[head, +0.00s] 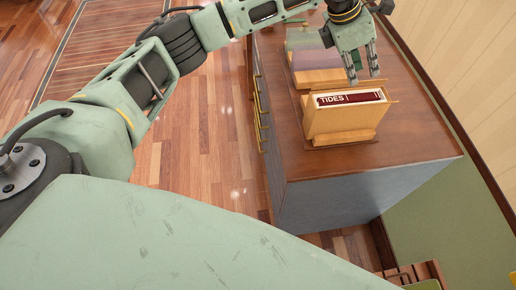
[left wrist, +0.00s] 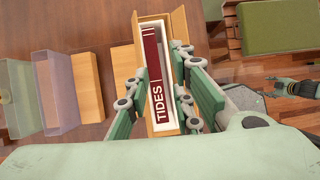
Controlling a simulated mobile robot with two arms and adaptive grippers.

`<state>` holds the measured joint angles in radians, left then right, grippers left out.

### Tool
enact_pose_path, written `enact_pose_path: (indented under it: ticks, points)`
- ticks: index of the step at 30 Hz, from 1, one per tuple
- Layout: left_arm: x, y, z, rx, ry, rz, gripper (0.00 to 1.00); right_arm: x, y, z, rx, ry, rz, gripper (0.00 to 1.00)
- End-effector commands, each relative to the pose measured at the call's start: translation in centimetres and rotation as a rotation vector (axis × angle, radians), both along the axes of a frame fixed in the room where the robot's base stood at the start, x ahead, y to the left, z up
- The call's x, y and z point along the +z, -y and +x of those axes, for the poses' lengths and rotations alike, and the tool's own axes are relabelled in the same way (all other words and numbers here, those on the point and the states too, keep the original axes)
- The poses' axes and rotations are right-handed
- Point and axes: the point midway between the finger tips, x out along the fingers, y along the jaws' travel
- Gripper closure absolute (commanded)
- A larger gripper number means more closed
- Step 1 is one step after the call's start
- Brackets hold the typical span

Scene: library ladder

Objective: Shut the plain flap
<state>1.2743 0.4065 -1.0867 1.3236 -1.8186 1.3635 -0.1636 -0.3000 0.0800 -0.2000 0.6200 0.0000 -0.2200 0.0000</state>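A tan slipcase (head: 335,121) stands on a wooden stand on the cabinet top, with a dark red book marked TIDES (head: 350,98) showing in its open top. The book (left wrist: 154,78) and the case's pale rim (left wrist: 163,128) also show in the left wrist view. Thin tan edges stick out at the case's sides; I cannot tell which is the plain flap. My left gripper (head: 364,76) is open above and behind the case, its fingers apart on either side of it in the wrist view. My right gripper (left wrist: 278,88) seems to show at the right there, small and unclear.
Purple (head: 308,59) and green (head: 303,39) cases stand in a row behind on the wooden cabinet top (head: 415,140). Yellow handles (head: 260,115) line the cabinet's left side. A pale panelled wall (head: 465,60) bounds the right. Wooden floor (head: 205,130) is open at left.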

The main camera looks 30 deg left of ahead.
Motion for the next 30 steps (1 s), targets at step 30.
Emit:
enact_pose_path:
  ticks: [30]
  points:
    - [6.3,16.5,-8.5,0.024,-0.157,-0.948,0.78,0.1,0.0,0.0,0.000,0.000,0.000,0.38]
